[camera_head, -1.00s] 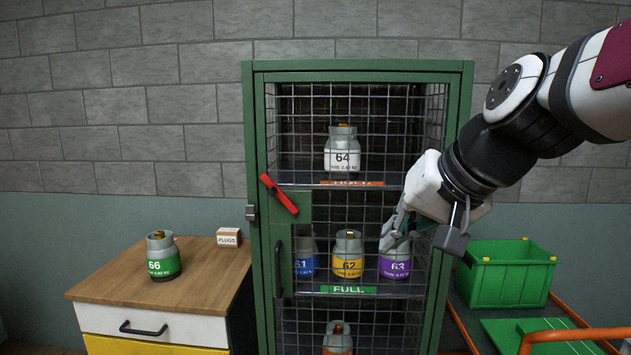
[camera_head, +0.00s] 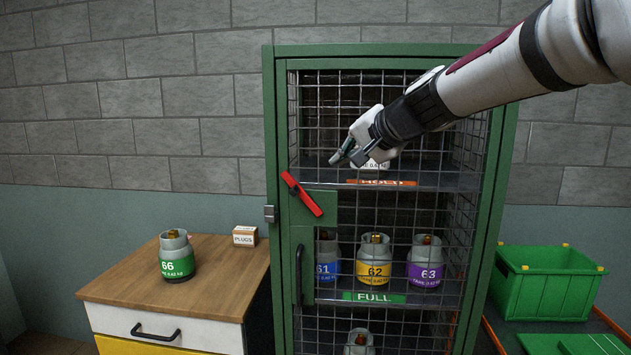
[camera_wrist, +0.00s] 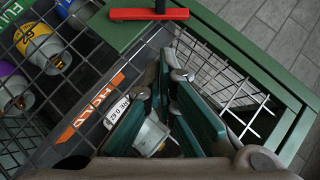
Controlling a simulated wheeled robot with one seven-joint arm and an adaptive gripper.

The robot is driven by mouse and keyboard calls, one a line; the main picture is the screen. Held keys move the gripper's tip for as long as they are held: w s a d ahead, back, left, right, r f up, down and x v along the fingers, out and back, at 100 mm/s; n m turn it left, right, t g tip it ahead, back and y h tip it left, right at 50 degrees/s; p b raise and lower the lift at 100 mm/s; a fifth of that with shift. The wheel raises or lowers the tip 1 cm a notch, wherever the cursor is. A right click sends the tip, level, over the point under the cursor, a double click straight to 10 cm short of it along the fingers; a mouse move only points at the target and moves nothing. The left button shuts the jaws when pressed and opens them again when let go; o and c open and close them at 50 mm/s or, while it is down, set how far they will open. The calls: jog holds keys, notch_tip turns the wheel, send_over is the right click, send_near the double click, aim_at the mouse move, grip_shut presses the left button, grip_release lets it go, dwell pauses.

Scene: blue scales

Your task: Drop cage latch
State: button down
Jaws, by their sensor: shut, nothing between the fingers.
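The red latch handle (camera_head: 301,194) sits tilted, its upper end to the left, on the green plate at the left side of the cage (camera_head: 497,200). It also shows as a red bar at the top of the wrist view (camera_wrist: 148,14). My gripper (camera_head: 341,157) is in front of the mesh, above and right of the latch and apart from it. In the wrist view its two teal-padded fingers (camera_wrist: 174,82) are shut and empty. The mesh door (camera_head: 395,215) looks closed. My gripper partly hides the cylinder on the HOLD shelf.
Behind the mesh, cylinders 61 (camera_head: 326,262), 62 (camera_head: 374,262) and 63 (camera_head: 425,264) stand on the FULL shelf. Cylinder 66 (camera_head: 176,257) and a PLUGS box (camera_head: 245,236) stand on the wooden cabinet at left. A green crate (camera_head: 546,283) is at right.

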jog(key=shift+a, duration=0.1)
jog(key=p, duration=0.1)
send_near(299, 186)
jog(key=w, duration=0.4)
jog(key=shift+a+f, duration=1.15)
jog(key=shift+a, duration=0.05)
jog(key=shift+s+a+p, duration=0.15)
jog(key=shift+a+p, duration=0.05)
jog(key=shift+p, duration=0.75)
